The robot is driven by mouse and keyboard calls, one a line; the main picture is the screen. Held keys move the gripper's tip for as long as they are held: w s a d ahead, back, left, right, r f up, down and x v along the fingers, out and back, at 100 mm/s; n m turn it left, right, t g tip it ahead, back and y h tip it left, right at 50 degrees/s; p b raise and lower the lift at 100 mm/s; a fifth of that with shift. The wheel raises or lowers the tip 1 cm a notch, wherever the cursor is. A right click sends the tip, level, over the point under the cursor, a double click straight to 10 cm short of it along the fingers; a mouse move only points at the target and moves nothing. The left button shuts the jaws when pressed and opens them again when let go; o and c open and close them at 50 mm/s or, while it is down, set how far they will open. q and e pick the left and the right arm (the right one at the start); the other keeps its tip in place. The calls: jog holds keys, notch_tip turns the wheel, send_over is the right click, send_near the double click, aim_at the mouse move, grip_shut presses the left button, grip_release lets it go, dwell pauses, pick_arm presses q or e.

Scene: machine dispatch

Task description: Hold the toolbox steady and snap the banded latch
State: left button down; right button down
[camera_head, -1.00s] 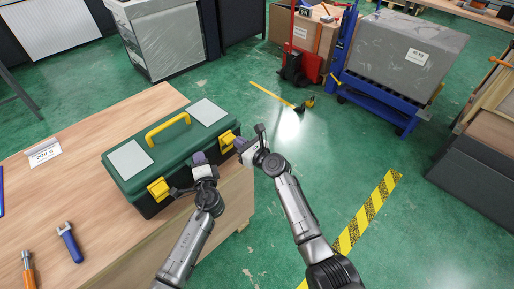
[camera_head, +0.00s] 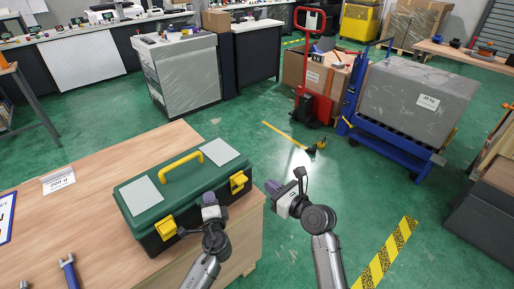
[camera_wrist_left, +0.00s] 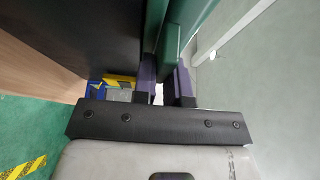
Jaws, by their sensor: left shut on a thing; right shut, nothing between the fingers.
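The toolbox (camera_head: 185,190) is dark green over a black lower body, with a yellow handle (camera_head: 181,165). It sits upright on the wooden bench. Its front has a left yellow latch (camera_head: 165,228) and a right yellow latch (camera_head: 239,182). I cannot tell which is banded, or their exact state. My left gripper (camera_head: 210,203) is at the front edge between the latches, shut on the toolbox's green rim. The left wrist view shows green rim (camera_wrist_left: 173,45) between the purple fingers. My right gripper (camera_head: 275,188) is shut and empty, right of the right latch and apart from it.
A label card (camera_head: 58,181) and a blue-handled tool (camera_head: 68,272) lie on the bench (camera_head: 105,225) to the left. The bench's right edge is close to the toolbox, with open green floor beyond. A red pallet jack and a blue cart (camera_head: 395,140) stand farther back.

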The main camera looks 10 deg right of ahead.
pick_arm(q)
jog(key=c, duration=1.1)
grip_release()
